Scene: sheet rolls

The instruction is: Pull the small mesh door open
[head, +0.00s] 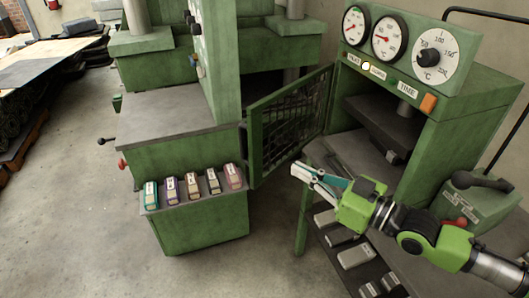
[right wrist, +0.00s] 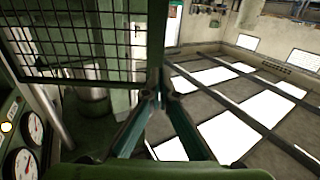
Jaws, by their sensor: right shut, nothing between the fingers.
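The small mesh door (head: 290,122) has a green frame with dark wire mesh. It stands swung out at an angle beside the opening of the green press with gauges, in the middle of the head view. Its mesh (right wrist: 75,40) also fills the upper left of the right wrist view. My right gripper (head: 297,170) is shut and empty, its tips in front of the door's lower part. In the right wrist view its fingers (right wrist: 160,88) meet beside the door's frame post. I cannot tell whether they touch it. My left gripper is not in view.
The green press (head: 450,120) with round gauges and a dark shelf inside stands at the right. A green machine (head: 175,155) stands left of the door, with several small boxes (head: 192,186) in front. Open concrete floor (head: 90,230) lies at the left.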

